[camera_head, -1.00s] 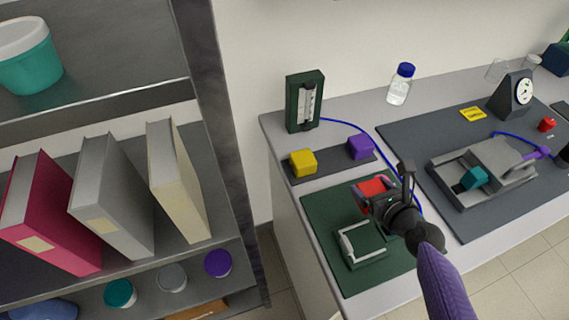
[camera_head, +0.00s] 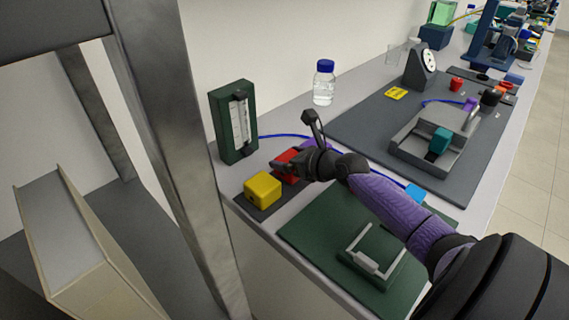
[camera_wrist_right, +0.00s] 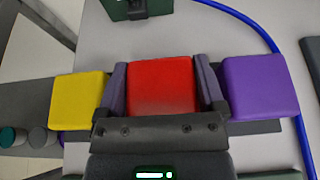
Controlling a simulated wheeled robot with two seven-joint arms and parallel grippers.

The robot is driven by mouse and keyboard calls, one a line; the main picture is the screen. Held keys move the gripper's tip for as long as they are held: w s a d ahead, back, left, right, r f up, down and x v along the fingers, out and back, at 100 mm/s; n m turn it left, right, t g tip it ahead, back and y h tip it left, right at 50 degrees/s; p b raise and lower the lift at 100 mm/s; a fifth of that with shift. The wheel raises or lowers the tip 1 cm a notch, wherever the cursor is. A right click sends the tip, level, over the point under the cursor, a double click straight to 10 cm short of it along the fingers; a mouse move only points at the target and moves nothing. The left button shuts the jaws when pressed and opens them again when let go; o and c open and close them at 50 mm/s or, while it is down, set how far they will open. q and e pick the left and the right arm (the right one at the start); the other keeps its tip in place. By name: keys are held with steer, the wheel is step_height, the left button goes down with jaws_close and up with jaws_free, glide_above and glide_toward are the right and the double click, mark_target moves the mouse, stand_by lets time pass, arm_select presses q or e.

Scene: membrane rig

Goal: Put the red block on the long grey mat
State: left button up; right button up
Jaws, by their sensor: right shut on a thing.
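The red block (camera_head: 287,157) is in the jaws of my right gripper (camera_head: 298,162). In the right wrist view the red block (camera_wrist_right: 162,86) sits between both fingers, which touch its sides. It is between the yellow block (camera_head: 262,190) and the purple block (camera_head: 318,145), over the middle of the long grey mat (camera_head: 284,202). I cannot tell whether its underside touches the mat. The yellow block (camera_wrist_right: 78,98) and purple block (camera_wrist_right: 260,86) stand close outside the fingers in the wrist view. My left gripper is not in view.
A green stand with a gauge (camera_head: 233,122) is behind the mat, with a blue cable (camera_head: 282,135). A clear bottle (camera_head: 324,84) stands farther back. A green mat with a metal frame (camera_head: 373,254) is in front. A shelf post (camera_head: 172,130) rises at left.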

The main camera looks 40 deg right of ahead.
steer(key=shift+f, duration=0.65)
steer(key=shift+r, duration=0.2)
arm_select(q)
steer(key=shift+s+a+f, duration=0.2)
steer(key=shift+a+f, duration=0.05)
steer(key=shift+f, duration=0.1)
arm_select(e)
steer(key=shift+f, duration=0.1)
steer(key=o, duration=1.1)
steer(key=p+v, duration=0.5)
steer(key=v, duration=0.6)
steer(key=shift+s+r, duration=0.2)
steer(key=shift+r, duration=0.1)
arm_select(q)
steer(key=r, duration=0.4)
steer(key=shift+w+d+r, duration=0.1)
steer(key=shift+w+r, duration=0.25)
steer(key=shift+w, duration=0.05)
arm_select(e)
steer(key=shift+s, duration=0.25)
